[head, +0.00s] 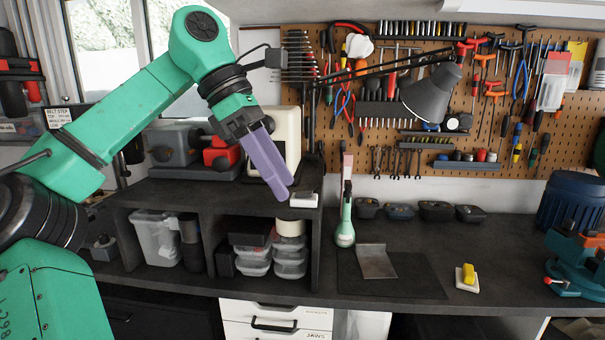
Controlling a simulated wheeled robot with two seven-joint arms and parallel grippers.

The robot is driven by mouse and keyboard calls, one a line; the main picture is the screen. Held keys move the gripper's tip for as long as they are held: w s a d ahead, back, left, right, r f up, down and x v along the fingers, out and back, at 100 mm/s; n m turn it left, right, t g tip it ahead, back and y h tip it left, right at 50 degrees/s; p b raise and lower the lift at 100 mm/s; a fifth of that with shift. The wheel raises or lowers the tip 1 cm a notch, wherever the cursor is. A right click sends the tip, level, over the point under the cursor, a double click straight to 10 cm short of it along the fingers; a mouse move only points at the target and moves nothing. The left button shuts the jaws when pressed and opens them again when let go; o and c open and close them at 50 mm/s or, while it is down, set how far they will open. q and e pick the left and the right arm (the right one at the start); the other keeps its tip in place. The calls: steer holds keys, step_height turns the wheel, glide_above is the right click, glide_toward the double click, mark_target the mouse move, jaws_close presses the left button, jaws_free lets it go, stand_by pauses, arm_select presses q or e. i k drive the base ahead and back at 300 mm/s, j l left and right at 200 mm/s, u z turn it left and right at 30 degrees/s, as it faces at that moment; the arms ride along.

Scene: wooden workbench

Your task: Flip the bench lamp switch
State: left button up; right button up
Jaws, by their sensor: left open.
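The bench lamp (430,97) has a grey conical shade, held out on a thin black arm in front of the pegboard; whether it is lit is unclear. A small white block (304,200) sits at the right front corner of the raised dark shelf; I cannot tell for sure whether it is the lamp switch. My left gripper (281,193), with long purple fingers pointing down, is open and appears just left of this block in the picture. The fingers overlap in this view, so their gap is hidden. I cannot tell whether they touch anything. My right gripper is not in view.
A cream-coloured machine (287,135) stands behind the gripper on the shelf (225,190). Below on the bench are a green-handled brush (345,233), a metal plate (376,262), a yellow item on a white base (467,275) and a blue-orange vise (578,262). The bench's right middle is mostly clear.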

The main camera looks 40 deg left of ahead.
mark_target(308, 194)
steer(key=i+j, duration=0.35)
steer(key=j, duration=0.2)
steer(key=i+j, duration=0.35)
steer(key=j, duration=0.15)
